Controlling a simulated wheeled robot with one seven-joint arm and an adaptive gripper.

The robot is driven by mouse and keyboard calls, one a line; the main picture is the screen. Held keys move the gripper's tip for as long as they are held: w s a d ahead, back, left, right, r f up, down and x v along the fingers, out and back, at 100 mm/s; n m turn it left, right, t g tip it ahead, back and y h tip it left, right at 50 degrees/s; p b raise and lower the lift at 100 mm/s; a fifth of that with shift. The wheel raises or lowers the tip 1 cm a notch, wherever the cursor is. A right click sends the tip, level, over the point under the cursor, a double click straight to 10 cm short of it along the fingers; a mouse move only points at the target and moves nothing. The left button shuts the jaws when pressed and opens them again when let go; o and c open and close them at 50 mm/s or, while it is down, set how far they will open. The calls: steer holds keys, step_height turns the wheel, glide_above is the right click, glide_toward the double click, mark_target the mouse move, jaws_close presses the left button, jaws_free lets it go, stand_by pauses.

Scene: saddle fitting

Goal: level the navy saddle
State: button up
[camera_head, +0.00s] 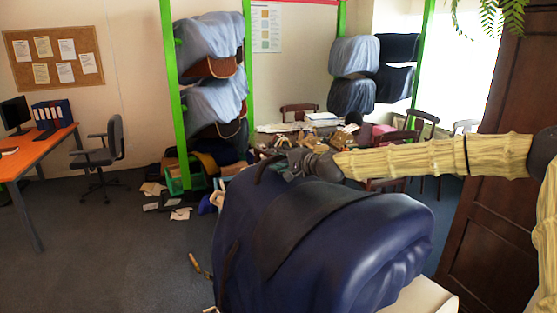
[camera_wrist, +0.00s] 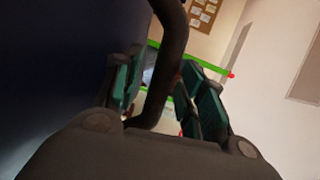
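The navy saddle (camera_head: 330,250) is large and padded, with a darker strap or flap (camera_head: 300,215) across its top. It fills the lower middle of the head view, and I cannot tell clearly how far it tilts. My gripper (camera_head: 278,165) is at the saddle's far upper left edge. In the wrist view my gripper (camera_wrist: 166,92) has its two green-padded fingers apart, with a dark curved bar (camera_wrist: 168,65) running between them. Gaps show beside the bar, so the fingers do not look closed on it. A dark blue surface, likely the saddle (camera_wrist: 50,70), fills the left side there.
A cream support (camera_head: 430,297) shows under the saddle's right end. Green racks (camera_head: 172,90) with covered saddles stand behind. A cluttered table (camera_head: 300,127) and chairs are at the back. A dark wooden door (camera_head: 500,180) is at right. The grey floor at left is mostly clear.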

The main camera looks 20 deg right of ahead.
jaws_close()
steer(key=shift+w+d+f+b, duration=0.15)
steer(key=shift+d+b, duration=0.25)
steer(key=shift+b, duration=0.35)
steer(key=shift+w+d+m+b, duration=0.2)
steer(key=shift+d+m+b, duration=0.1)
steer(key=shift+d+b, duration=0.45)
steer(key=shift+r, duration=0.2)
steer(key=shift+o, duration=0.7)
jaws_free()
